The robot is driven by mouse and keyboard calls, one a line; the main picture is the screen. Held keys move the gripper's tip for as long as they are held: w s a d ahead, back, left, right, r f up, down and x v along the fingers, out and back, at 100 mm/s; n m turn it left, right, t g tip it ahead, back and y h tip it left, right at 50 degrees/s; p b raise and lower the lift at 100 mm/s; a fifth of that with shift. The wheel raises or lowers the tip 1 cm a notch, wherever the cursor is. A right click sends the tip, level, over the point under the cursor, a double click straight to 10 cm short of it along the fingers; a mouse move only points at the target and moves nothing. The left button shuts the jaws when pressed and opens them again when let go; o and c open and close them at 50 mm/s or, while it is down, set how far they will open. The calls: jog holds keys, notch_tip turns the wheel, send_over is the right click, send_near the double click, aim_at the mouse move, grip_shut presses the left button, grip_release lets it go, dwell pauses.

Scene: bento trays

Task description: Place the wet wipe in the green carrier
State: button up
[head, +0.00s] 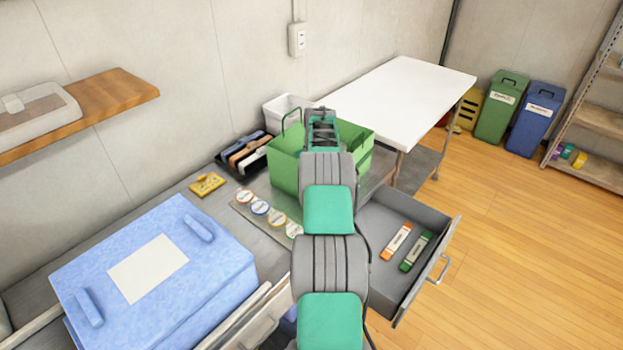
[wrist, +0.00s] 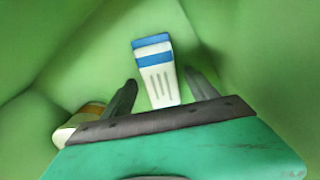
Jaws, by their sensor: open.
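The green carrier (head: 358,150) stands on the counter, and its green inside walls (wrist: 60,70) fill the wrist view. My gripper (wrist: 160,80) is down inside the carrier with its two fingers apart. A white packet with blue stripes (wrist: 155,70), which looks like the wet wipe, lies in the carrier between and beyond the fingers, with a visible gap on each side. Its near end is hidden behind my gripper. A white and orange item (wrist: 80,122) is partly visible beside the left finger. In the head view my arm hides the gripper and the carrier's contents.
An open drawer (head: 440,222) holds an orange packet (head: 396,241) and a green packet (head: 415,251). A blue box (head: 150,265) stands at the left. Round labelled lids (head: 260,207), a yellow item (head: 207,184) and a dark tray (head: 228,165) lie near the carrier. A white table (head: 400,95) stands behind.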

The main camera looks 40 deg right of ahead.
notch_tip(320, 180, up, 12)
jog(key=s+b, duration=0.1)
jog(key=b, duration=0.1)
jog(key=shift+s+a, duration=0.15)
jog(key=shift+s, duration=0.05)
